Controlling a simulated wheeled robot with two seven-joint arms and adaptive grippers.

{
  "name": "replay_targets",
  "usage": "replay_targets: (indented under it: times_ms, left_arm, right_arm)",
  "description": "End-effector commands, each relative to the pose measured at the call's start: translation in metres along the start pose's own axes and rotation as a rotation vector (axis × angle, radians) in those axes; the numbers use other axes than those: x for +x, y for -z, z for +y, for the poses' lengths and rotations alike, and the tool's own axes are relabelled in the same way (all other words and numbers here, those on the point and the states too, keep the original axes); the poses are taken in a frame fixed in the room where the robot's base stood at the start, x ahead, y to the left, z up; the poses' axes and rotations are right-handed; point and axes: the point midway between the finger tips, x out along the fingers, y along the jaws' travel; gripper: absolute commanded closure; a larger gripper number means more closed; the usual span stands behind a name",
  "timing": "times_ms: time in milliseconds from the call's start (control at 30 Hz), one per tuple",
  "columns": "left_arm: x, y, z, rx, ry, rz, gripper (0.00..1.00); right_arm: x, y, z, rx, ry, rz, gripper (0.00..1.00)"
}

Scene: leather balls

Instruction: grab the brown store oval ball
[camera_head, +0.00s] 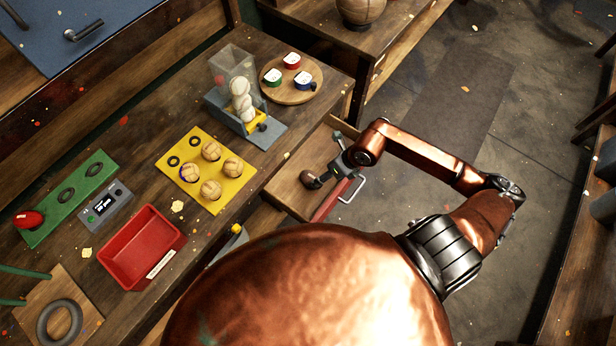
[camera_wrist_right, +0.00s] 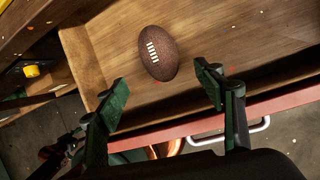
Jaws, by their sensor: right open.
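The brown oval ball (camera_wrist_right: 158,53) has white laces and lies on the wooden bottom of an open drawer (camera_wrist_right: 230,30). In the head view the ball (camera_head: 309,180) shows small in the drawer, close to my right gripper (camera_head: 326,178). In the right wrist view my right gripper (camera_wrist_right: 165,92) is open. Its two dark green fingers are spread at either side below the ball, and nothing is between them. The ball lies just beyond the fingertips, apart from them. My left gripper is not in view.
The drawer's red front (camera_wrist_right: 270,104) and metal handle (camera_wrist_right: 232,133) are close to my right gripper. The bench holds a yellow tray (camera_head: 235,188) with several tan balls, a red bin (camera_head: 160,225), a clear dispenser (camera_head: 232,68) and a round board (camera_head: 288,95). Floor is free at right.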

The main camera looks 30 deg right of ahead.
Motion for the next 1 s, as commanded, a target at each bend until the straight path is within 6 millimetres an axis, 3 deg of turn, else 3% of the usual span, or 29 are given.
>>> replay_targets:
  times_ms: [600,867,1000]
  left_arm:
    - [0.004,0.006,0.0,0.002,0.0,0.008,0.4]
    - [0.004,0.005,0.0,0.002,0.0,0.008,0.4]
    - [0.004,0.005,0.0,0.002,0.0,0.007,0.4]
  right_arm:
    - [0.072,-0.012,0.0,-0.001,-0.003,-0.001,0.37]
    - [0.075,-0.012,-0.001,-0.003,-0.002,-0.001,0.37]
    - [0.075,-0.012,-0.001,-0.002,-0.002,-0.001,0.45]
